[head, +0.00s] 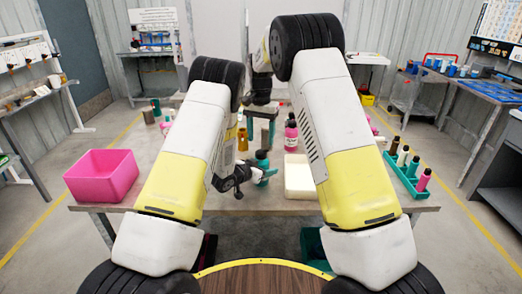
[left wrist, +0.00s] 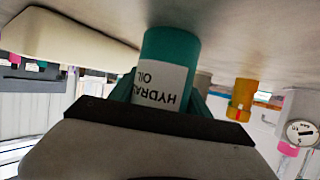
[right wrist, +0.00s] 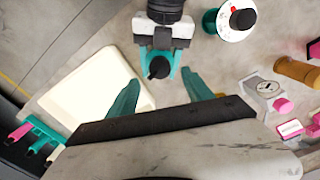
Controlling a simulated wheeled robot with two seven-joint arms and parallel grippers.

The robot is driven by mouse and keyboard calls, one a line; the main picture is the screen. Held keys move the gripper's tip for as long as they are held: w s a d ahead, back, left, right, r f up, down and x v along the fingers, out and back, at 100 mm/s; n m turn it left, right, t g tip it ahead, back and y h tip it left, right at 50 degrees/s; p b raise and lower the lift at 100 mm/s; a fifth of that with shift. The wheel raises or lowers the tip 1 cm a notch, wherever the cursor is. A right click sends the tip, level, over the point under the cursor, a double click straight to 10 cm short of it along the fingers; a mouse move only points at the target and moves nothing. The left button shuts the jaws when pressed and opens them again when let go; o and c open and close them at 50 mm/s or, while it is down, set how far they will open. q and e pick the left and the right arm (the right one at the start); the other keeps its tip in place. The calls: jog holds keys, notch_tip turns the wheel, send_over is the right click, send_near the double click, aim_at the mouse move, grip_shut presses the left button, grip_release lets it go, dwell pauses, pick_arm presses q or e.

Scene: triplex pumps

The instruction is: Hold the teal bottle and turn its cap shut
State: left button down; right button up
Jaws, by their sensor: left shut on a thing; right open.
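The teal bottle (head: 262,163) stands near the table's front middle; its label, reading "HYDRA… OIL", shows upside down in the left wrist view (left wrist: 165,82). My left gripper (head: 256,175) is shut on its body from the side. The black cap (right wrist: 159,67) sits at the bottle's top in the right wrist view; whether it is tight cannot be told. My right gripper (right wrist: 161,92) is open and empty, pointing down above the table. Its teal fingers are apart, and the cap lies just beyond the gap between them in that view, not touched.
A cream tray (head: 299,178) lies right of the bottle, with a pink bottle (head: 291,136) behind it. A pink bin (head: 102,175) stands at the table's left. A teal rack (head: 404,178) with several bottles is at the right.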

aim_at(261, 151)
notch_tip(261, 151, down, 6)
jog(key=shift+r, duration=0.15)
grip_shut()
dwell(0.3)
jog(key=shift+m, duration=0.4)
jog(key=m, duration=0.4)
jog(key=shift+m, duration=0.4)
jog(key=m, duration=0.4)
jog(key=shift+m, duration=0.4)
